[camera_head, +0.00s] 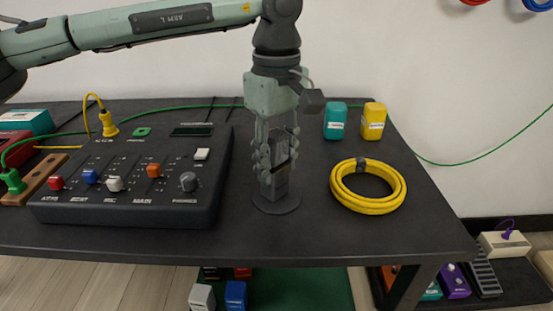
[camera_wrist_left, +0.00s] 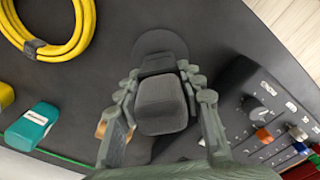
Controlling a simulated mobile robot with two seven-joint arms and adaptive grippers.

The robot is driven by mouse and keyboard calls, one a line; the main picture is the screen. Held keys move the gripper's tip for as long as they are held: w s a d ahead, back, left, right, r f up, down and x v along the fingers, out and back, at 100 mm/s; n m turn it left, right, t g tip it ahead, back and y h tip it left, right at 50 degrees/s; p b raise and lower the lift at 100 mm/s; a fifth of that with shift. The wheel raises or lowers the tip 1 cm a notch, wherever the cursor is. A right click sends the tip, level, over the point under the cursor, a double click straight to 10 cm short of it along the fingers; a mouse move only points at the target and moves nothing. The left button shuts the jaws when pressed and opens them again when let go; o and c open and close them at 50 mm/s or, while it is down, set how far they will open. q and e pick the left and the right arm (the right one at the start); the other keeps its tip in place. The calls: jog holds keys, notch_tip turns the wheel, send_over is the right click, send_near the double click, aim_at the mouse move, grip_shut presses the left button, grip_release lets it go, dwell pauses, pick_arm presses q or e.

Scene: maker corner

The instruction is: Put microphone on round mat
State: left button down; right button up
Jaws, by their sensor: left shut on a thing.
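The dark grey microphone (camera_head: 281,182) is upright between the fingers of my left gripper (camera_head: 277,163), which is shut on it. The round mat (camera_head: 277,208), a thin dark disc on the dark table, lies directly under the microphone. In the left wrist view the microphone (camera_wrist_left: 163,105) fills the space between the fingers, and part of the mat (camera_wrist_left: 160,40) shows past its far end. The microphone's lower end is over the mat; I cannot tell whether it touches. My right gripper is not in view.
A mixer (camera_head: 135,180) stands close left of the mat. A coiled yellow cable (camera_head: 368,205) lies to the right. A teal box (camera_head: 335,121) and a yellow box (camera_head: 373,121) stand behind. The table's front edge is clear before the mat.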

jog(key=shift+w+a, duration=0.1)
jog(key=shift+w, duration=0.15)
pick_arm(q)
jog(key=c, duration=1)
grip_release()
jog(key=shift+f, duration=0.1)
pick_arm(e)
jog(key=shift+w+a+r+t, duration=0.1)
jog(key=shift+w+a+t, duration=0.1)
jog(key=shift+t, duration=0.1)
pick_arm(q)
notch_tip(320, 180, up, 12)
jog(key=shift+f+p, duration=0.2)
jog(key=shift+p, duration=0.15)
jog(key=shift+r, duration=0.3)
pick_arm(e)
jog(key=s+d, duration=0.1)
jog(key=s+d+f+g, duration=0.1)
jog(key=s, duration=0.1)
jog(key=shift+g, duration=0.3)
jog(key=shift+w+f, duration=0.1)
